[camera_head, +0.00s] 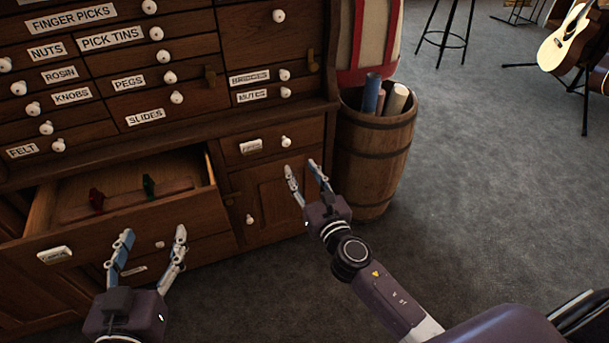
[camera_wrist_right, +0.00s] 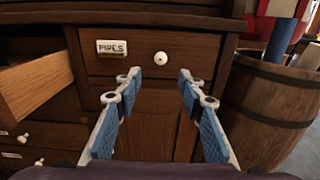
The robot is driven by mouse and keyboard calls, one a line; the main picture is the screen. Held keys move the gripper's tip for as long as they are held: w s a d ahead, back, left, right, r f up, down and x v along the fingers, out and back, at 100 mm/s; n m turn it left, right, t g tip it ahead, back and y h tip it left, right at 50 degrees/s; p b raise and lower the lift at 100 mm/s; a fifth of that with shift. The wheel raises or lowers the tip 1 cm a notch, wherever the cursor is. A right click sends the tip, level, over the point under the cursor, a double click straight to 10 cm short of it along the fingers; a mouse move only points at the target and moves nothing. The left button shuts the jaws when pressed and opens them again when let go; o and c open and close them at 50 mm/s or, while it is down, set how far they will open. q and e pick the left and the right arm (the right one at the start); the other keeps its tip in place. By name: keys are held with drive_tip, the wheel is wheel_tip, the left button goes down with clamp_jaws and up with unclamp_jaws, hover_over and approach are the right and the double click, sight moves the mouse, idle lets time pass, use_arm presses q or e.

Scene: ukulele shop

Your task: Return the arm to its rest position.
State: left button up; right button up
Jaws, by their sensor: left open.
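My left gripper (camera_head: 146,258) is open and empty in front of the open drawer at the lower left of the head view. My right gripper (camera_head: 306,178) is open, with nothing between its fingers, in front of the cabinet's lower door (camera_head: 268,203). In the right wrist view my right gripper's fingers (camera_wrist_right: 160,88) are spread wide, facing the door below a closed small drawer (camera_wrist_right: 140,57).
The wooden cabinet (camera_head: 199,131) has many labelled drawers. A barrel (camera_head: 372,150) with rolled tubes stands right of the cabinet. Carpet (camera_head: 490,160) at right is clear.

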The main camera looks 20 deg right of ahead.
drive_tip(key=shift+s, duration=0.65)
